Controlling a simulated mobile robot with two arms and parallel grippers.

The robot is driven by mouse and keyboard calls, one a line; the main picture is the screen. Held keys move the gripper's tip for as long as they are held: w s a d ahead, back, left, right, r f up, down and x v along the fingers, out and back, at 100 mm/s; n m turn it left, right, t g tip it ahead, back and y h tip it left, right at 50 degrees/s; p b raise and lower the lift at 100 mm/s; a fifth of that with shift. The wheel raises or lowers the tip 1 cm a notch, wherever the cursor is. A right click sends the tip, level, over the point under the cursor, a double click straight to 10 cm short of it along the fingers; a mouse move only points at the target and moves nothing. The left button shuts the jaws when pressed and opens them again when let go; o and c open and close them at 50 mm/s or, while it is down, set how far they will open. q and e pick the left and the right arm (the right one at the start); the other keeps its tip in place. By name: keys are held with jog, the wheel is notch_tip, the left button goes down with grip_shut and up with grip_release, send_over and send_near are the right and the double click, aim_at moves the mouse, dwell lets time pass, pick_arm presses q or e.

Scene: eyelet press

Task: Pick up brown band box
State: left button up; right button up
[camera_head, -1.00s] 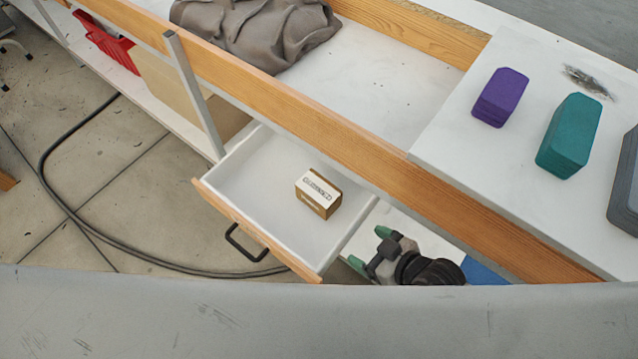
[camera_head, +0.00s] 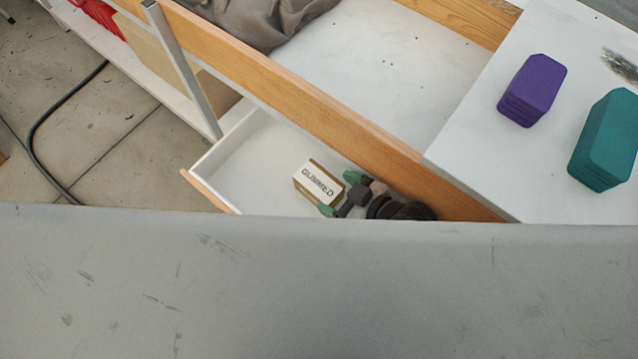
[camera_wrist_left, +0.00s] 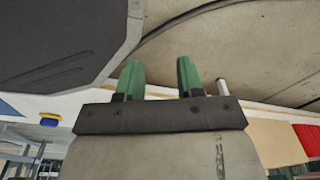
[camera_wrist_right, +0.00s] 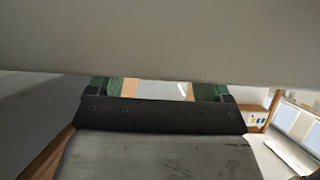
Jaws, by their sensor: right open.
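The brown band box (camera_head: 317,184) has a white printed label on its top and brown sides. It lies in the open white drawer (camera_head: 240,165). My right gripper (camera_head: 340,194) is open at the box's right end, its two green fingertips apart. I cannot tell whether they touch the box. The right wrist view shows the spread fingers (camera_wrist_right: 152,90) under a large grey surface that hides most of what lies beyond. My left gripper (camera_wrist_left: 160,72) is open and empty, pointing over the floor, and is not visible in the head view.
The drawer's wooden front (camera_head: 208,190) and the wooden bench rail (camera_head: 300,100) border the box. Above, a purple block (camera_head: 532,90) and a teal block (camera_head: 608,140) stand on the white top. A grey cloth (camera_head: 255,20) lies on the bench. A grey surface covers the lower head view.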

aim_at(324, 185)
jog(key=x, duration=0.4)
jog(key=shift+w+a+b, duration=0.25)
jog(key=shift+w+b, duration=0.1)
pick_arm(q)
jog(key=shift+w+d+r, duration=0.15)
jog(key=shift+w+r, duration=0.7)
jog(key=shift+w, duration=0.2)
pick_arm(e)
jog(key=c, duration=0.8)
jog(key=shift+r, duration=0.1)
